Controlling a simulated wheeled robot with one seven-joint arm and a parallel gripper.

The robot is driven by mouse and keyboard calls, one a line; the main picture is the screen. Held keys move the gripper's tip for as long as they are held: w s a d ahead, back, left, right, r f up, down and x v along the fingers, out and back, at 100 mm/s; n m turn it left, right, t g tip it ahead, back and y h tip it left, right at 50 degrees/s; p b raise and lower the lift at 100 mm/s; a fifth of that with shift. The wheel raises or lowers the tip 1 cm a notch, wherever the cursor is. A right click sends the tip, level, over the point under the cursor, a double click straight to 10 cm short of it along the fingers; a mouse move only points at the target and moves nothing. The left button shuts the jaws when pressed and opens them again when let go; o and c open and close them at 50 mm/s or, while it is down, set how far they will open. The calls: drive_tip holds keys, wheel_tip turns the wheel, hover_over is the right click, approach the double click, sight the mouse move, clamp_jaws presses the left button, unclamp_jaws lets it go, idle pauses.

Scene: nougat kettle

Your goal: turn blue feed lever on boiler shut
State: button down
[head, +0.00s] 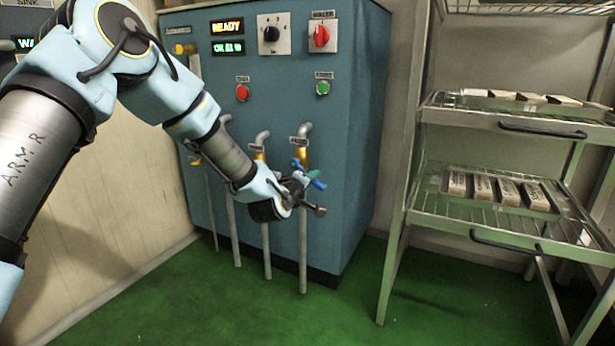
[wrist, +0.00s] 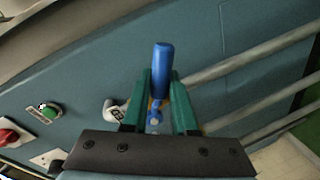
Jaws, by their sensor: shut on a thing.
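The boiler (head: 285,120) is a blue-grey cabinet with pipes down its front. The blue feed lever (head: 318,184) is on the right-hand pipe, below a brass fitting. My gripper (head: 303,185) is at that pipe, and its body hides part of the lever and valve. In the wrist view the blue lever (wrist: 162,62) stands between the two green fingers of my gripper (wrist: 160,88). The fingers are shut on it, and its rounded end sticks out past their tips. The valve body behind is mostly hidden.
Other pipes (head: 265,215) run down left of my gripper. Above are a red button (head: 242,92), a green button (head: 323,88), a black knob (head: 271,34) and a red switch (head: 320,36). A wire rack (head: 470,215) with trays stands right; green floor is clear between.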

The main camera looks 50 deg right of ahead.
drive_tip(key=r+n+p, duration=0.1)
drive_tip(key=n, duration=0.1)
drive_tip(key=r+n+g+p, duration=0.1)
drive_tip(key=r+n+p, duration=0.1)
drive_tip(key=shift+s+d, duration=0.1)
drive_tip(key=shift+s, duration=0.25)
drive_tip(key=shift+g, duration=0.3)
drive_tip(key=c, duration=0.7)
unclamp_jaws()
drive_tip(key=p+v, duration=0.3)
drive_tip(key=v, duration=0.7)
drive_tip(key=shift+a, duration=0.4)
drive_tip(key=shift+s, duration=0.1)
